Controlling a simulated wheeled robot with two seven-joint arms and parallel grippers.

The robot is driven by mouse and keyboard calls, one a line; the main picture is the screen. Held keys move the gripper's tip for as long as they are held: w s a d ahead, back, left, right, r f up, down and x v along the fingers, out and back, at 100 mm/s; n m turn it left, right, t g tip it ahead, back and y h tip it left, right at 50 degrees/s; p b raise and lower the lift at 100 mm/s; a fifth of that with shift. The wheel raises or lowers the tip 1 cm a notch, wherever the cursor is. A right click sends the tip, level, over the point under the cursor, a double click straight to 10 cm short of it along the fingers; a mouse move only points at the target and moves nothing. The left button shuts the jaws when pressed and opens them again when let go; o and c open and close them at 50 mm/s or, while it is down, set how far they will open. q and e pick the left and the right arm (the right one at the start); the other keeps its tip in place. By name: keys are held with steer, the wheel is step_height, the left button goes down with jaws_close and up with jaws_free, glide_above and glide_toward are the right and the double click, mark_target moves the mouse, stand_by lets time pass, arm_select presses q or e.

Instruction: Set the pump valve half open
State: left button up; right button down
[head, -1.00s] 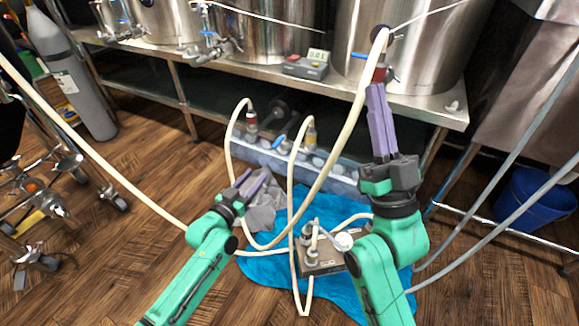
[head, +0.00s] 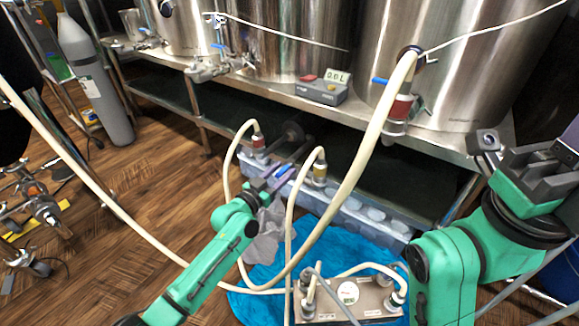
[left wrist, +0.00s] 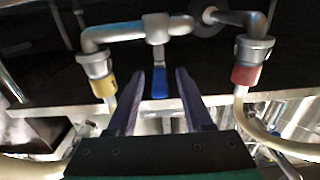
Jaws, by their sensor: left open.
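The pump valve's blue lever (left wrist: 160,84) hangs down from a metal pipe (left wrist: 120,33) in the left wrist view, between a yellow coupling (left wrist: 101,82) and a red coupling (left wrist: 246,73). My left gripper (left wrist: 159,76) is open, with its fingers on either side of the lever in that view. I cannot tell whether they touch it. In the head view the left gripper (head: 274,180) is at the pump between the hoses, and partly hides the blue lever (head: 284,171). My right gripper (head: 528,158) is at the right; its fingertips are not clear.
Cream hoses (head: 345,190) loop around the left arm. A clear crate (head: 365,218) stands behind, under the steel bench (head: 458,143) with its tanks. A metal box (head: 345,297) with hose fittings sits on a blue sheet (head: 300,240). A gas cylinder (head: 100,90) stands left.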

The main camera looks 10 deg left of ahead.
arm_select(q)
steer(key=shift+s, duration=0.1)
jaws_close()
stand_by(1.3)
